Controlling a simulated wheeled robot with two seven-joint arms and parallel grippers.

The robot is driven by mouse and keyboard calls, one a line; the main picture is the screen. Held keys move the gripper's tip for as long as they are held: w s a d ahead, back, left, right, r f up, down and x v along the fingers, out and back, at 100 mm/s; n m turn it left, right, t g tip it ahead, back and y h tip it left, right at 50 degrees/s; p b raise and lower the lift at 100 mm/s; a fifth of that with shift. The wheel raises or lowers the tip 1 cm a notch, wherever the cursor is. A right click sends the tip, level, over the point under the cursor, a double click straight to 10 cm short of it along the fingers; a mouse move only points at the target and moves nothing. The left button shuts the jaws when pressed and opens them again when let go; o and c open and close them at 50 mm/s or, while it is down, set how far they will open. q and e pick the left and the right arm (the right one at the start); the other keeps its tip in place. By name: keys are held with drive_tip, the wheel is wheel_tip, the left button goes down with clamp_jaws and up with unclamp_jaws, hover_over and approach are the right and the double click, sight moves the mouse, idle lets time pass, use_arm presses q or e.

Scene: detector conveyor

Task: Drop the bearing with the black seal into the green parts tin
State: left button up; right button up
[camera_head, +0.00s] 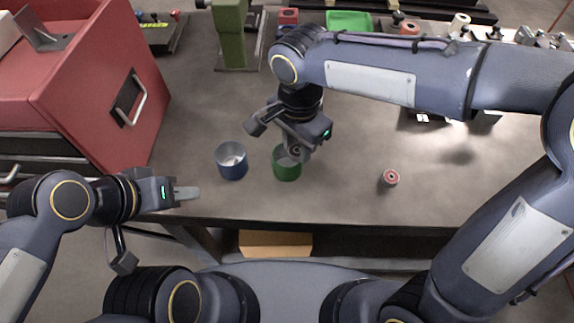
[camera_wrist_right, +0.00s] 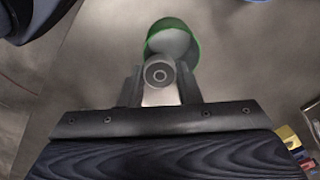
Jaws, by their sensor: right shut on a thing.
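The green parts tin (camera_head: 287,168) stands upright on the grey bench near its front edge, and its rim also shows in the right wrist view (camera_wrist_right: 150,45). My right gripper (camera_head: 299,153) is over the tin's opening. In the right wrist view the gripper (camera_wrist_right: 160,82) is shut on a small round bearing with a dark grey face (camera_wrist_right: 159,73), held in front of the tin's mouth. In the head view the held bearing is hard to make out. My left gripper (camera_head: 188,193) is at the bench's front left, away from the tins; its finger gap does not show.
A blue tin (camera_head: 232,163) stands just left of the green one. A bearing with a red seal (camera_head: 390,177) lies on the bench to the right. A red cabinet (camera_head: 95,85) fills the left, and a green post (camera_head: 231,40) stands behind. The front middle is mostly clear.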

drive_tip(key=o, duration=1.1)
drive_tip(key=shift+r, duration=0.15)
wheel_tip(320, 180, up, 8)
drive_tip(key=shift+f, duration=0.2)
drive_tip(key=shift+d, duration=0.1)
